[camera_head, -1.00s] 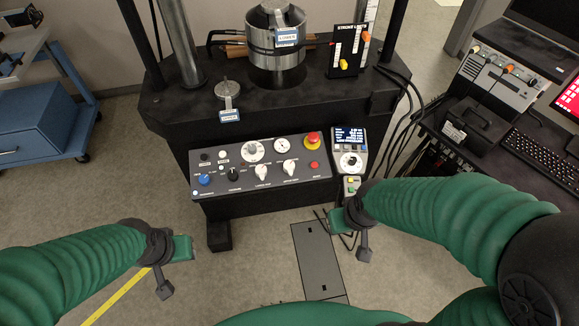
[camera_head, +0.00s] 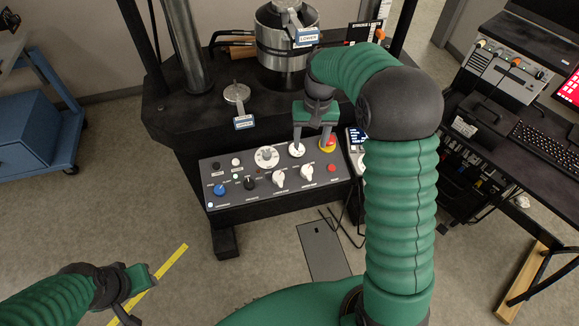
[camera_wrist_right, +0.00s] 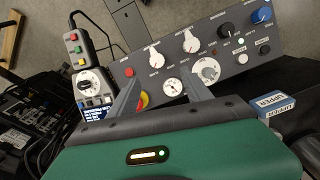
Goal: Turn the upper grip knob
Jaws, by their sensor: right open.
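Two white grip knobs sit on the grey control panel (camera_head: 225,190). The right one (camera_head: 307,171) seems to be the upper grip knob, though its label is too small to read surely; it also shows in the right wrist view (camera_wrist_right: 152,55). The left white knob (camera_head: 278,178) is its twin. My right gripper (camera_head: 312,142) is open and empty, fingers pointing down over the panel's top right, by the gauge and red stop button. In the wrist view its fingers (camera_wrist_right: 160,78) stand just short of the white knobs. My left gripper (camera_head: 145,278) hangs low at left, its jaw opening unclear.
A round gauge (camera_head: 296,149) and a red stop button with a yellow ring (camera_head: 327,144) lie beside the right fingers. A handset (camera_wrist_right: 93,85) stands beside the panel.

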